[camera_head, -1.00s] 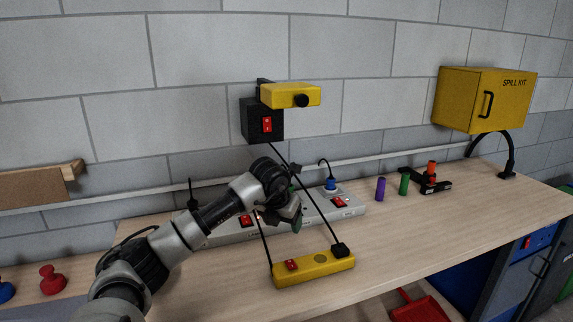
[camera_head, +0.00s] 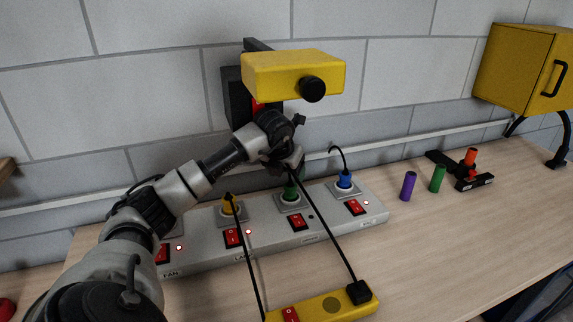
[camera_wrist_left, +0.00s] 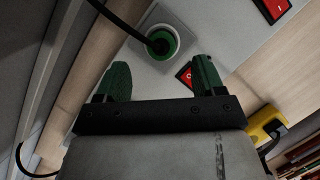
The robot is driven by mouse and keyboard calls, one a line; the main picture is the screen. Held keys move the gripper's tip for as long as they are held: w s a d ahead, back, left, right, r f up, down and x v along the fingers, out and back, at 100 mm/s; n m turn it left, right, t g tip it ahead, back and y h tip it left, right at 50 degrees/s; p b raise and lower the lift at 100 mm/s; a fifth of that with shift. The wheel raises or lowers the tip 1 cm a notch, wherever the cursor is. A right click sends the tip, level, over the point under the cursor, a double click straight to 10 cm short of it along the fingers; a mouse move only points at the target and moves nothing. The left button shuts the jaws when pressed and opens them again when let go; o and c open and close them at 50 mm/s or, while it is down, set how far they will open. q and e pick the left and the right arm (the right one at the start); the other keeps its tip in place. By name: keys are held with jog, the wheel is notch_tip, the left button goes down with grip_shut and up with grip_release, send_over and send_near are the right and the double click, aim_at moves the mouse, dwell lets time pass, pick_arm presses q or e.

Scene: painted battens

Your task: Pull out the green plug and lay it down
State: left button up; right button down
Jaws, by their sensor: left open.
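The green plug (camera_head: 290,191) sits upright in a socket of the grey power strip (camera_head: 204,258), between a yellow plug (camera_head: 229,206) and a blue plug (camera_head: 345,180). My left gripper (camera_head: 291,170) is just above the green plug and partly covers it in the head view. In the left wrist view the green plug (camera_wrist_left: 162,42) shows with a black cord, inside a pale ring. There my left gripper (camera_wrist_left: 161,76) has its two green-tipped fingers apart, with nothing between them. The plug lies beyond the fingertips. My right gripper is not in view.
A yellow box with a black knob (camera_head: 293,72) juts from the wall above the gripper. Black cords run down to a yellow block (camera_head: 325,307) in front. Purple (camera_head: 408,186) and green (camera_head: 438,178) cylinders stand at the right. The bench (camera_head: 440,230) before them is clear.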

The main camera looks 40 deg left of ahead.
aim_at(290, 185)
pick_arm(q)
jog(key=p+x, duration=0.1)
jog(key=x, duration=0.4)
jog(key=shift+f, duration=0.3)
jog(key=shift+w+f, duration=0.25)
jog(key=shift+f, duration=0.3)
jog(key=c, duration=1.1)
jog(key=shift+r, duration=0.15)
jog(key=shift+r+p, duration=1.15)
jog(key=shift+r, duration=0.3)
